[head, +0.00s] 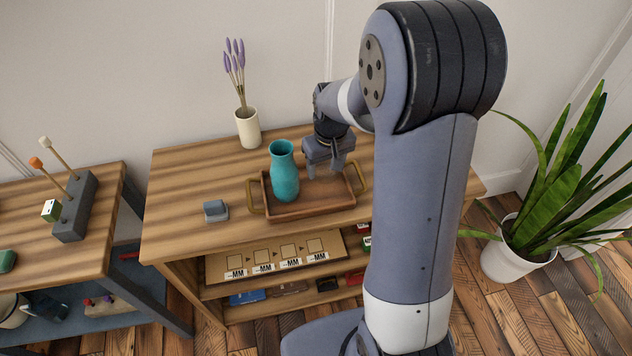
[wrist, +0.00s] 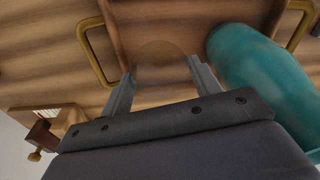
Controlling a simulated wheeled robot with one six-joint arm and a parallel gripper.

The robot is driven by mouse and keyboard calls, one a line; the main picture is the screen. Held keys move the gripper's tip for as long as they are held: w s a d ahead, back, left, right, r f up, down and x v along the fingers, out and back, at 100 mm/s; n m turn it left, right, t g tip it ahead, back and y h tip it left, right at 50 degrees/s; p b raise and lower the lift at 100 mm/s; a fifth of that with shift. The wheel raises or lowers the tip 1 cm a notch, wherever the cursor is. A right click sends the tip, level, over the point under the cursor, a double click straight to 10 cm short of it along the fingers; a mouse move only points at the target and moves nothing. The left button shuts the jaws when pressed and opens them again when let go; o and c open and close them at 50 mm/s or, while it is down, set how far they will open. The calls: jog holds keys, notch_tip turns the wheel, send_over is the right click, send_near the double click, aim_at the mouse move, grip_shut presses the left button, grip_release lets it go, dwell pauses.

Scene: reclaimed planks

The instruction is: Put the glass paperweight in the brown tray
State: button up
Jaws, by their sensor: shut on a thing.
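The brown tray (head: 312,208) lies on the wooden table with a brass handle at each end. A teal vase (head: 285,173) stands upright in its left part and shows at the right of the wrist view (wrist: 262,75). My gripper (head: 325,173) points down over the right part of the tray. In the wrist view its two fingers (wrist: 156,72) are shut on the glass paperweight (wrist: 160,50), a clear, faint round shape. In the head view I cannot make out the paperweight. I cannot tell whether it touches the tray floor.
A small grey-blue block (head: 215,210) lies left of the tray. A white vase with purple flowers (head: 248,127) stands behind it. A shelf below holds a marked board (head: 275,258). A potted plant (head: 517,250) stands at the right.

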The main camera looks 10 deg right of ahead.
aim_at(325, 186)
jog(key=shift+f, duration=2.35)
jog(key=shift+f, duration=0.15)
jog(key=o, duration=0.9)
jog(key=shift+o, duration=0.2)
jog(key=r, duration=0.4)
jog(key=s+r, duration=0.1)
jog(key=r, duration=0.7)
jog(key=shift+s+d+r+p, duration=0.1)
jog(key=shift+s+r+p, duration=0.05)
jog(key=shift+s+p, duration=0.15)
